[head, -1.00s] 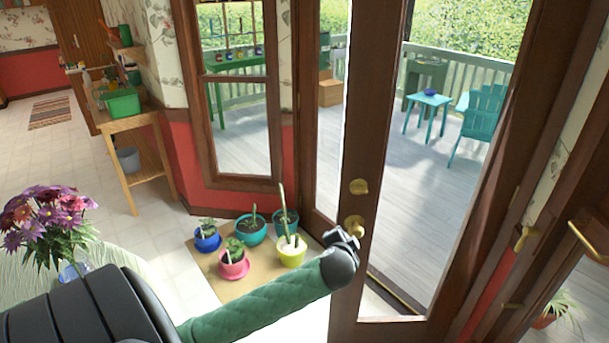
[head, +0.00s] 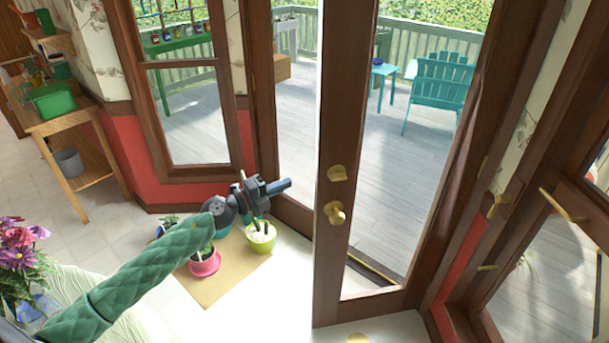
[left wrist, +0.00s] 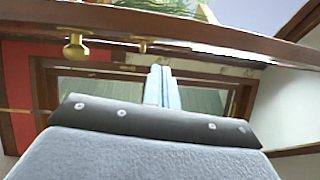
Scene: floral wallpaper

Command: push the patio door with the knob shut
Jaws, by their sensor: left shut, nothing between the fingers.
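The patio door (head: 343,120) has a brown wooden frame and a large glass pane. It stands ajar, with a gap between its left edge and the brown jamb (head: 263,110). A round brass knob (head: 337,212) sits on its left stile, below a brass lock plate (head: 338,173). My left gripper (head: 285,186) is shut and empty, left of the knob and apart from it in the head view. In the left wrist view, the shut fingers (left wrist: 158,86) point toward a brown frame, with a brass knob (left wrist: 76,47) to their left. My right gripper is not in view.
Several potted plants (head: 262,236) stand on a tan mat (head: 222,283) below my left gripper. Purple flowers (head: 18,250) are at lower left, and a wooden shelf (head: 75,130) is at left. A brass lever (head: 563,203) is at right. The deck (head: 395,170) outside holds a teal chair (head: 440,85).

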